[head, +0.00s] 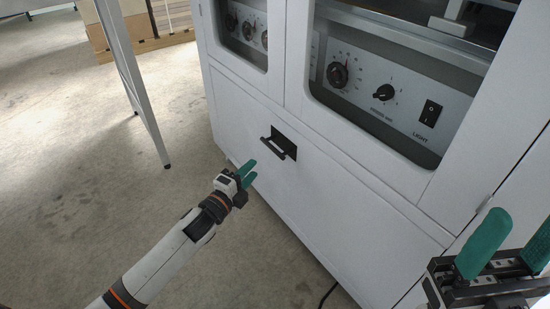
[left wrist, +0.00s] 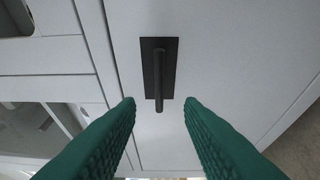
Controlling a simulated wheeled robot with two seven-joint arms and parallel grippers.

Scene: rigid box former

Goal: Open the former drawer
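The former's drawer is the large white lower front panel (head: 330,205), and it looks closed. A black bar handle on a dark plate (head: 279,142) sits near its top edge. The handle also shows in the left wrist view (left wrist: 159,75). My left gripper (head: 249,170) is open and empty, with green fingers pointing toward the handle, a little short of it. In the left wrist view the handle's end lies between and just beyond the two fingertips. My right gripper (head: 512,245) is at the lower right, its green fingers apart with nothing seen between them.
Above the drawer is a control panel (head: 385,95) with knobs and a switch behind window frames. A grey table leg (head: 135,90) stands at the left. A wooden crate (head: 150,28) is at the back. The floor before the drawer is mostly clear; a dark cable (head: 327,294) lies near the bottom.

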